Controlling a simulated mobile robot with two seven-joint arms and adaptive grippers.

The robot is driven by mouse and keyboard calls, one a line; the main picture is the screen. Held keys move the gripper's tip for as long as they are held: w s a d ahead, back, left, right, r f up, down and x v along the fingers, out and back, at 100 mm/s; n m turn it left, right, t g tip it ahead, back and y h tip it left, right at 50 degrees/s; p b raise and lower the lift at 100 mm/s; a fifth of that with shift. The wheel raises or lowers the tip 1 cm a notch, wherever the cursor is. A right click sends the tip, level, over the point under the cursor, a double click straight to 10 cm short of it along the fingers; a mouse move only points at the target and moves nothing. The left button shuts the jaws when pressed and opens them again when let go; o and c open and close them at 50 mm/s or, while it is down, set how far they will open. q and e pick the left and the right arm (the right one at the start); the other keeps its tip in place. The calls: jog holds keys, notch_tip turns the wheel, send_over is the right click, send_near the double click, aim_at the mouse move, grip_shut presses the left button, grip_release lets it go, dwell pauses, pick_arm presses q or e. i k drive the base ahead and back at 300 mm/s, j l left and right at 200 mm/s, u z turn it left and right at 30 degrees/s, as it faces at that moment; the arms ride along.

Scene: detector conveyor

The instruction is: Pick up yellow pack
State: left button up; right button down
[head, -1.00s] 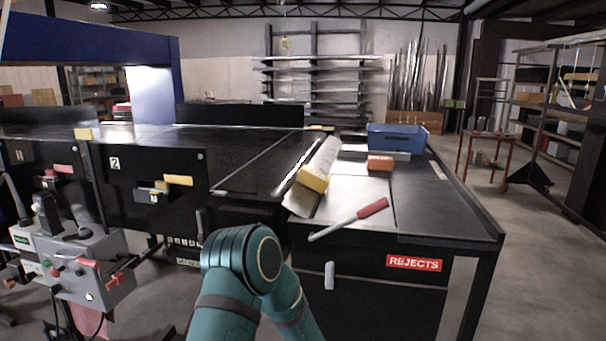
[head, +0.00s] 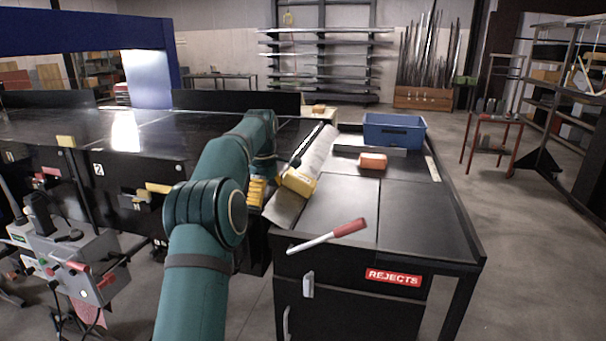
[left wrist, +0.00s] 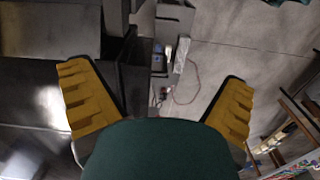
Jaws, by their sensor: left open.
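The yellow pack (head: 299,182) lies tilted on the lower part of the pale sloping chute (head: 316,152), beside the rejects table. My left gripper (head: 257,192) hangs just left of the pack in the head view, with yellow ribbed finger pads showing below the teal arm. In the left wrist view the left gripper (left wrist: 158,105) has its two fingers wide apart, with nothing between them. The yellow pack does not show in that view. My right gripper is out of view.
The rejects table (head: 419,222) holds a blue bin (head: 394,131), an orange block (head: 373,161) and a red-handled white tool (head: 328,235) near its front edge. The black conveyor (head: 90,135) is at left. The table's right half is clear.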

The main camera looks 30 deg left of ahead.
aim_at(302, 184)
jog(key=i+j, duration=0.2)
jog(key=i, duration=0.2)
jog(key=i+j, duration=0.15)
jog(key=i, duration=0.25)
jog(key=i+j, duration=0.2)
jog(key=i, duration=0.15)
